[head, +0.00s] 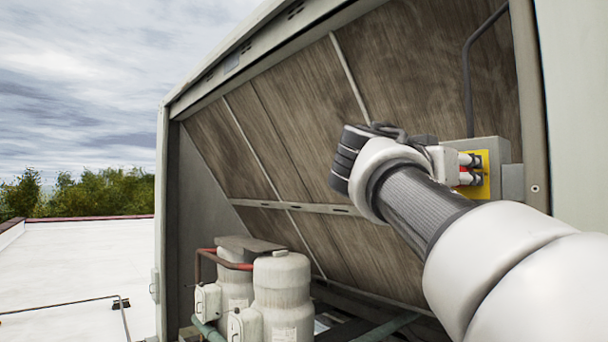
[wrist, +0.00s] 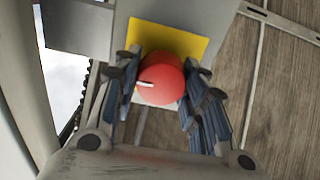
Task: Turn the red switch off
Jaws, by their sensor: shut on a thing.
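The red switch (wrist: 160,80) is a round red knob with a white mark, set on a yellow plate (wrist: 190,40). In the wrist view my gripper (wrist: 162,82) has one finger on each side of the knob and is shut on it. The white mark points to the left in that view. In the head view my gripper (head: 464,168) reaches the yellow plate (head: 484,160), and only a little red of the switch shows between the fingers. The rest of the knob is hidden there.
The plate is on a grey box (head: 490,146) inside the cooler housing, near its right post (head: 530,100). Wood-brown slanted panels (head: 290,110) are behind. White tanks (head: 282,290) with red pipes stand low at the left. The white roof (head: 80,260) outside is mostly clear.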

